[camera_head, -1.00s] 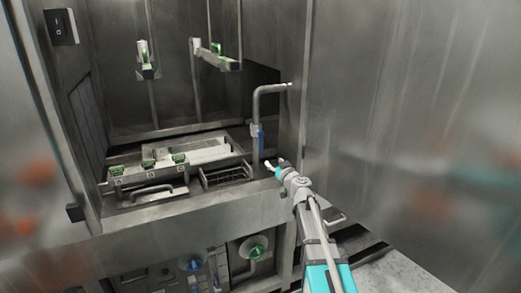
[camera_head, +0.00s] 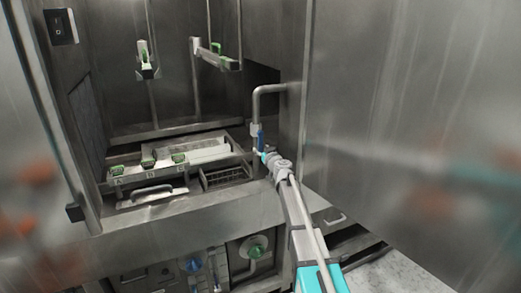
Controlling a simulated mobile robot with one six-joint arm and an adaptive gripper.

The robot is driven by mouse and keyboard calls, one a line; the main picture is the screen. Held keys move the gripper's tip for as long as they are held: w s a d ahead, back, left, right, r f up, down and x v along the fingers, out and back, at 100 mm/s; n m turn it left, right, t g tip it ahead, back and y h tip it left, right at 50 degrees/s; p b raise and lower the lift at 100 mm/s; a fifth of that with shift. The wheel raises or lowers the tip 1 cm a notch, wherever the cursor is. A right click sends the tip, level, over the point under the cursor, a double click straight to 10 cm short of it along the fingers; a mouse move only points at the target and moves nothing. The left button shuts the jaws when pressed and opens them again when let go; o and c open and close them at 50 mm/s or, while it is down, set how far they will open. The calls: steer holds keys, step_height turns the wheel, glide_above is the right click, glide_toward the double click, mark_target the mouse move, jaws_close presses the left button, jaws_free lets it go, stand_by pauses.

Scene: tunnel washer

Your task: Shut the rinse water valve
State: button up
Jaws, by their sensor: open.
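A grey bent pipe (camera_head: 268,89) comes out of the right inner wall of the washer and drops toward the sill. A blue lever handle (camera_head: 261,139) sits upright along its lower vertical part; no label is readable, so I cannot confirm it is the rinse water valve. My gripper (camera_head: 264,157) is just below the blue handle, close to the lower pipe. It is open; its fingers are small and partly hidden by my wrist, and I cannot tell whether they touch the handle or pipe.
A tray with green clips (camera_head: 179,158) and a wire basket (camera_head: 224,177) lie left of the pipe. A large steel panel (camera_head: 420,120) stands on the right.

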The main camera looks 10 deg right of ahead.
steer(key=shift+w+a, duration=0.15)
steer(key=shift+w, duration=0.45)
jaws_close()
